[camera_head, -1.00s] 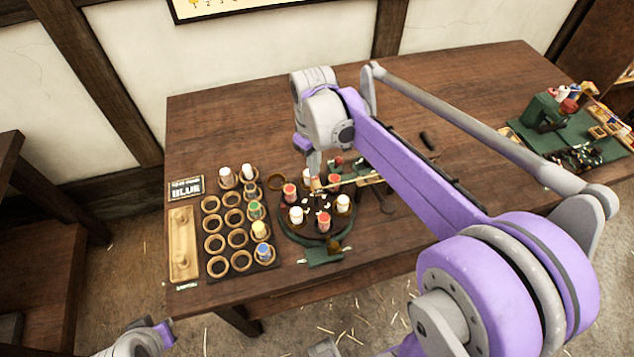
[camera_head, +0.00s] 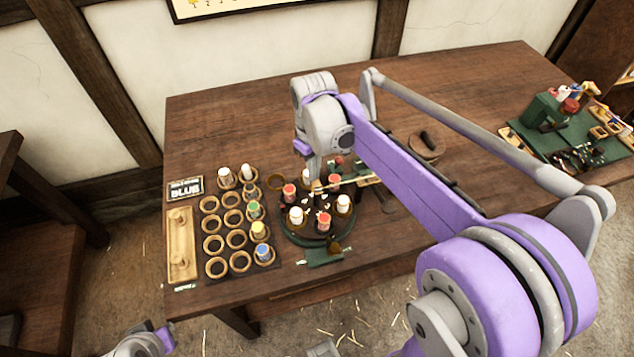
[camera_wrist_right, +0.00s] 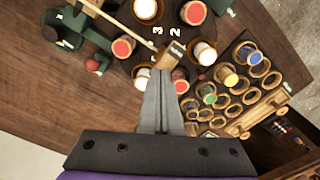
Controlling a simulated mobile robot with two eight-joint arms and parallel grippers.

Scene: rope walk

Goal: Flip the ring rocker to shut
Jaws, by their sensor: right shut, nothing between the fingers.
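My right gripper (camera_head: 315,180) points down over the round dark green stand (camera_head: 296,236), which carries a ring of red-topped and white-topped bobbins. In the right wrist view the gripper (camera_wrist_right: 165,70) has its fingers together and empty, close to a small wooden block (camera_wrist_right: 173,54) on the end of a thin wooden arm (camera_wrist_right: 112,20); I cannot tell whether they touch. A green bracket (camera_head: 324,256) with a dark knob sits at the stand's front edge. I cannot make out for sure which part is the ring rocker, or its position. My left gripper's fingers are out of view.
A rack of wooden rings (camera_head: 214,243) with several coloured bobbins stands left of the stand, beside a wooden tray (camera_head: 181,245) and a BLUE sign (camera_head: 186,188). A green board (camera_head: 580,150) with tools lies far right. The table's back is mostly clear.

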